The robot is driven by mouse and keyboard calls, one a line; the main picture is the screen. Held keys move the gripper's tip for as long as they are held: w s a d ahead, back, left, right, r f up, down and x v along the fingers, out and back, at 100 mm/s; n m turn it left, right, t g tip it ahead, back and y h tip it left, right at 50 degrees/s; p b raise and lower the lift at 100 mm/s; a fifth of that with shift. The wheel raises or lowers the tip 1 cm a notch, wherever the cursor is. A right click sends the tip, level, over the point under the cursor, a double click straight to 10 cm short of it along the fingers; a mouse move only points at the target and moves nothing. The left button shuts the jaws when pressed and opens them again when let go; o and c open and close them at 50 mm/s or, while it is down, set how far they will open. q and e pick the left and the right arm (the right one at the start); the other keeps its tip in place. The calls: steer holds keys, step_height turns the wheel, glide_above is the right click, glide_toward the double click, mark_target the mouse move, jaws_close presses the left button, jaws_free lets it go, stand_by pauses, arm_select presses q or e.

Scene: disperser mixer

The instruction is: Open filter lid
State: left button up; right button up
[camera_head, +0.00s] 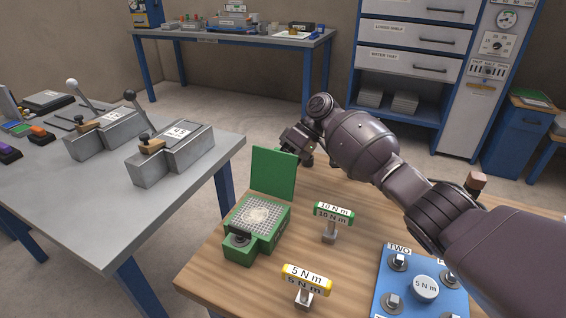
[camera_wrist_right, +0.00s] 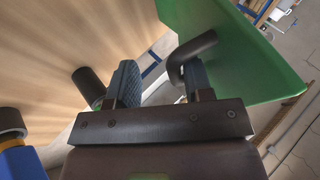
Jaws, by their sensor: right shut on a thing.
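The green filter box (camera_head: 240,250) stands on the wooden table, with a pale material under a mesh (camera_head: 257,214) on top. Its green lid (camera_head: 273,174) stands raised, roughly upright, at the back edge. The lid (camera_wrist_right: 245,60) also fills the upper right of the right wrist view, with a dark bent handle (camera_wrist_right: 192,56) on it. My right gripper (camera_head: 296,150) is behind the lid's upper edge. In the wrist view my right gripper (camera_wrist_right: 160,80) is shut on the handle, whose grip is partly hidden by the fingers. My left gripper is not in view.
On the wooden table (camera_head: 205,270) are a 10 N m stand (camera_head: 332,214), a 5 N m stand (camera_head: 306,281) and a blue panel (camera_head: 374,300). A grey table (camera_head: 75,205) with lever boxes is at left. My right arm reaches across above the wooden table.

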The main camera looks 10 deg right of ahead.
steer(key=shift+d+f, duration=0.15)
steer(key=shift+d, duration=0.15)
steer(key=v, duration=1)
steer(key=shift+r, duration=0.55)
steer(key=shift+a, duration=0.1)
